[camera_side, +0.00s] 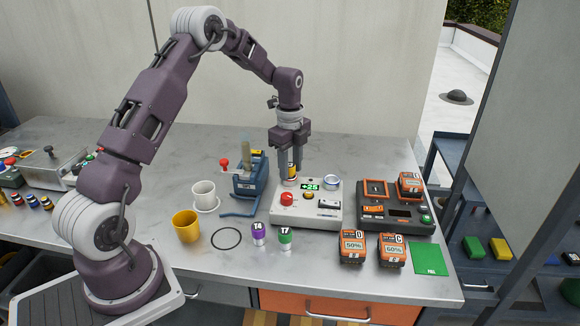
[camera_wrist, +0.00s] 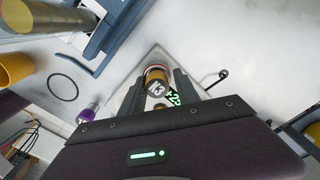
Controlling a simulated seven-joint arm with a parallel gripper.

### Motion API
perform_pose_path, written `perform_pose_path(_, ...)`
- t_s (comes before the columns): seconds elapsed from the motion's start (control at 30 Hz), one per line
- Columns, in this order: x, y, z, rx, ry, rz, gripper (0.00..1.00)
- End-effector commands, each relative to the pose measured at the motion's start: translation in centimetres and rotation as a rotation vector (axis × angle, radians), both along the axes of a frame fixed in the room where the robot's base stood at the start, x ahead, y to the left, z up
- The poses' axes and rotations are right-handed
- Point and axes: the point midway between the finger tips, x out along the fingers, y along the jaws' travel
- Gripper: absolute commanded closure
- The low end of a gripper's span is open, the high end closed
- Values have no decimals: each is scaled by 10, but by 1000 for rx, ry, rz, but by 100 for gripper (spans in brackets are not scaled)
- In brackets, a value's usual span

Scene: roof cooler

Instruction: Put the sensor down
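The sensor, a small cylinder labelled N3 with orange and yellow bands (camera_wrist: 157,80), is between my gripper's fingers in the wrist view. My gripper (camera_side: 290,170) points down over the back left of a white tester box (camera_side: 322,214) with a green display reading about +25. The fingers appear closed on the sensor's sides. In the side view only a strip of the sensor (camera_side: 292,173) shows between them. Its lower end is at the tester's top; I cannot tell whether it is seated in a socket. A black ring (camera_side: 226,238) lies on the bare table.
A purple-topped cylinder (camera_side: 258,232) and a green-topped one (camera_side: 285,237) stand in front of the tester. White (camera_side: 204,194) and yellow (camera_side: 186,226) cups and a blue stand (camera_side: 249,180) are left. A battery charger (camera_side: 402,222), two orange batteries (camera_side: 352,247) and a green mat (camera_side: 430,259) are right.

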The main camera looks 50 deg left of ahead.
Motion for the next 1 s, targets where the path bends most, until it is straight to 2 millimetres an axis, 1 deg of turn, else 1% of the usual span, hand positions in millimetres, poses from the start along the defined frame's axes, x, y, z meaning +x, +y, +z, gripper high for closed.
perform_pose_path(0.03, -8, -1, -9, -7, 30, -1, 49)
perform_pose_path(0.1, -9, -1, -9, -6, 31, -1, 49)
perform_pose_path(0.17, -9, -1, -6, -6, 31, -1, 49)
perform_pose_path(0.23, -8, -1, 4, -5, 31, -2, 49)
perform_pose_path(0.27, -8, -1, 11, -5, 28, -1, 49)
perform_pose_path(0.5, -5, 0, 82, -3, 18, 0, 49)
perform_pose_path(0.6, -5, 0, 104, -4, 19, 0, 49)
perform_pose_path(0.7, -5, -1, 119, -4, 19, 0, 49)
perform_pose_path(0.77, -6, -2, 125, -4, 19, 2, 49)
perform_pose_path(0.83, -10, -11, 138, 4, 4, 34, 49)
perform_pose_path(0.87, -15, -18, 148, 8, -8, 64, 49)
perform_pose_path(0.93, -35, -44, 177, 22, -55, 179, 49)
perform_pose_path(0.97, -47, -58, 190, 24, -80, 243, 49)
perform_pose_path(1.0, -68, -78, 207, 23, -118, 340, 49)
